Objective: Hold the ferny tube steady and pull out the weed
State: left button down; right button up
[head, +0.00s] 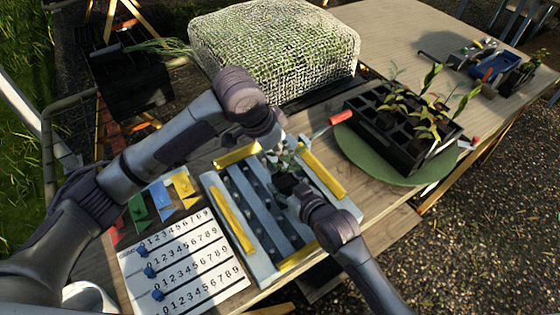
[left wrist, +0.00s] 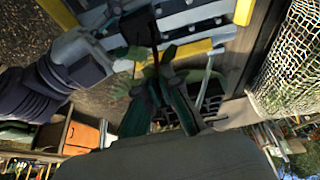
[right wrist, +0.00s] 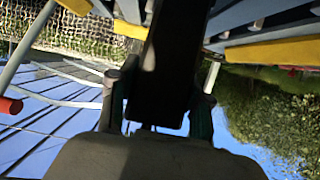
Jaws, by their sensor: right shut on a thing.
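The ferny tube is a dark tube (head: 286,183) with green leafy growth (head: 282,160) on top, above the yellow-edged rack (head: 222,190). My right gripper (head: 298,198) is shut on this tube; in the right wrist view the black tube (right wrist: 170,65) fills the space between the fingers. My left gripper (head: 278,143) is at the foliage above the tube. In the left wrist view its fingers (left wrist: 160,88) come close together around a thin dark stem (left wrist: 156,58), with leaves beside them. I cannot tell whether they grip it, or which stem is the weed.
A black tray of seedlings (head: 400,125) stands on a green round mat (head: 362,158) at right. A netted green block (head: 275,45) stands behind. A numbered slider board (head: 185,262) and coloured tags (head: 160,195) lie at front left. A red-handled tool (head: 340,117) lies near the mat.

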pick_arm(q)
notch_tip(320, 180, up, 5)
jog(key=shift+f, duration=0.15)
pick_arm(e)
jog(key=o, duration=1.3)
jog(key=shift+o, duration=0.2)
jog(key=v, duration=1.2)
